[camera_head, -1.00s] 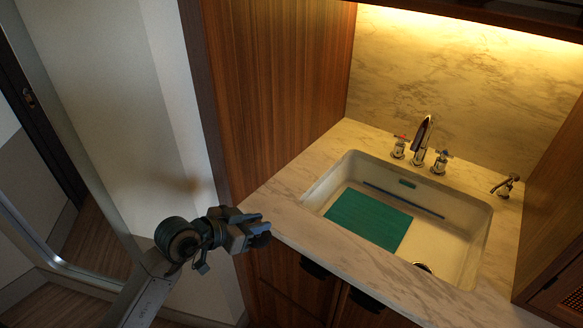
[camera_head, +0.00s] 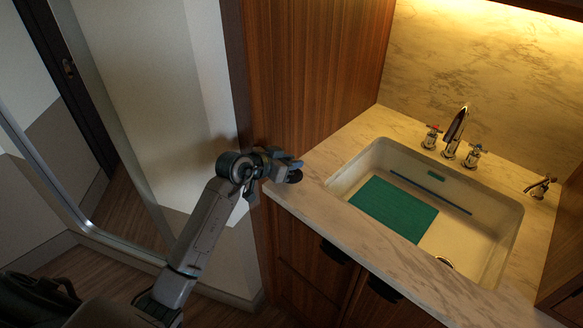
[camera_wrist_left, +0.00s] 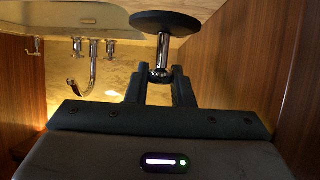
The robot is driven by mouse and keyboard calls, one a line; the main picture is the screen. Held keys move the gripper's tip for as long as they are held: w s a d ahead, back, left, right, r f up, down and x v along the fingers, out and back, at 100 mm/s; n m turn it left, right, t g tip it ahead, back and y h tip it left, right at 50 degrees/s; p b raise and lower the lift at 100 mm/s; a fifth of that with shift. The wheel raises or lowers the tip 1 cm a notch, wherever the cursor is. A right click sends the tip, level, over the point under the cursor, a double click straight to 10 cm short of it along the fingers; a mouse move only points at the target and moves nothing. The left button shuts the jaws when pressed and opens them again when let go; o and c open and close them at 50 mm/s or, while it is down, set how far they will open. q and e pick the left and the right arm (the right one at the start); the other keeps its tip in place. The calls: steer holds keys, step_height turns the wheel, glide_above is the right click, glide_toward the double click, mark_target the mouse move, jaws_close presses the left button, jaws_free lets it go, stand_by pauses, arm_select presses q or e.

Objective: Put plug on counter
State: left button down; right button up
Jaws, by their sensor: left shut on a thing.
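My left gripper (camera_head: 288,167) is shut on the plug, at the left front corner of the marble counter (camera_head: 318,192). The plug is a dark round disc with a shiny metal stem. In the left wrist view the plug (camera_wrist_left: 166,22) shows large, its stem between the two fingers (camera_wrist_left: 160,88). In the head view the plug (camera_head: 295,177) is a small dark shape at the fingertips, seen against the counter. I cannot tell how high it is above the surface. My right gripper is not in view.
A white sink (camera_head: 475,238) with a teal mat (camera_head: 393,207) is set in the counter. A faucet (camera_head: 456,130) with two handles stands behind it, a smaller tap (camera_head: 540,187) at right. A wooden panel (camera_head: 315,75) rises at the counter's left. The front counter strip is clear.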

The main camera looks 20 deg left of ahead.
arm_select(q)
steer(key=shift+w+f, duration=0.15)
steer(key=shift+w, duration=0.05)
step_height(320, 180, down, 3)
steer(key=shift+s+f+p, duration=0.1)
steer(key=shift+f+p, duration=0.05)
steer(key=shift+p, duration=0.35)
steer(key=c, duration=1.3)
jaws_free()
steer(key=shift+f, duration=0.1)
steer(key=shift+o, duration=0.2)
steer(key=b+v, duration=0.1)
steer(key=v, duration=1.1)
